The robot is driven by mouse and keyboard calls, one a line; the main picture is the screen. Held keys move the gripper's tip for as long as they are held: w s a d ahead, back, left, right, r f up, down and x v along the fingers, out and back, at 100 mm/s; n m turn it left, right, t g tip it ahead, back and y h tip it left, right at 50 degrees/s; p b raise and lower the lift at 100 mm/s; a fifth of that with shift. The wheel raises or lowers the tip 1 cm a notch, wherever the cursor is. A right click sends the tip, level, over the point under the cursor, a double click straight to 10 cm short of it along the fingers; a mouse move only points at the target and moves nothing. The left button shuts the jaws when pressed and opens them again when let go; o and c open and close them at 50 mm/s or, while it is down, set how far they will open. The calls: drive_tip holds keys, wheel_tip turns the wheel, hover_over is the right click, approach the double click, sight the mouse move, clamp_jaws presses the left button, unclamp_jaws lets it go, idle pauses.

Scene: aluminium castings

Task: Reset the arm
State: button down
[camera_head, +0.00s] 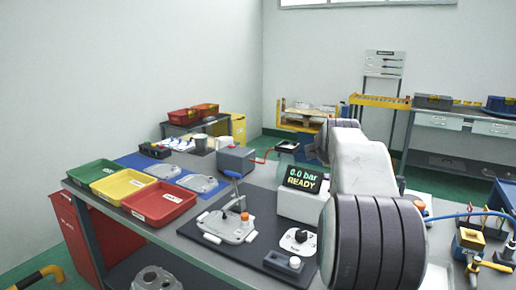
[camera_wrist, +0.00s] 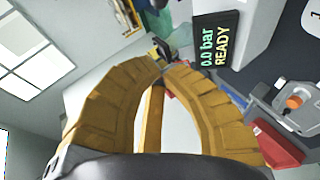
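My arm stretches forward over the right part of the bench in the head view, and its links hide my gripper there. In the wrist view, my gripper (camera_wrist: 166,69) shows two yellow ribbed fingers that bow outward and come together at their tips. Nothing is held between them; only background shows through the gap. The tester display (camera_head: 303,180) reads "0.0 bar READY" and stands beside my arm. It also shows in the wrist view (camera_wrist: 214,42), right of the fingertips.
A casting (camera_head: 228,226) sits on the dark fixture plate beside an orange knob. Green (camera_head: 93,173), yellow (camera_head: 122,186) and red (camera_head: 160,202) trays line the bench's left. More castings lie on a blue mat (camera_head: 136,161). A blue hose (camera_head: 455,214) runs at the right.

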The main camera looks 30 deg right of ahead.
drive_tip(key=s+a+f+m+g+y, duration=0.15)
drive_tip(key=a+f, duration=0.25)
drive_tip(key=a, duration=0.4)
drive_tip(key=s+a+f+m+y, duration=0.1)
drive_tip(key=s+a+f+y, duration=0.2)
drive_tip(key=a, duration=0.5)
drive_tip(key=s+a+f+m+g+y, duration=0.1)
drive_tip(key=s+a+f, duration=0.1)
drive_tip(key=a+f, duration=0.5)
drive_tip(key=s+a+f+m+g+y, duration=0.15)
drive_tip(key=s+a+f, duration=0.25)
drive_tip(key=s+a, duration=0.45)
drive_tip(key=s+a+f+m+g+y, duration=0.1)
drive_tip(key=s+a+f+m+g, duration=0.15)
drive_tip(key=s+a+f, duration=0.55)
drive_tip(key=w+d+p+v, duration=0.1)
drive_tip(key=p+v, duration=0.5)
drive_tip(key=v, duration=0.2)
drive_tip(key=w+d+p+v, duration=0.1)
drive_tip(key=p+v, duration=0.5)
drive_tip(key=v, duration=0.2)
drive_tip(key=shift+w+r, duration=0.3)
drive_tip(key=shift+r, duration=0.15)
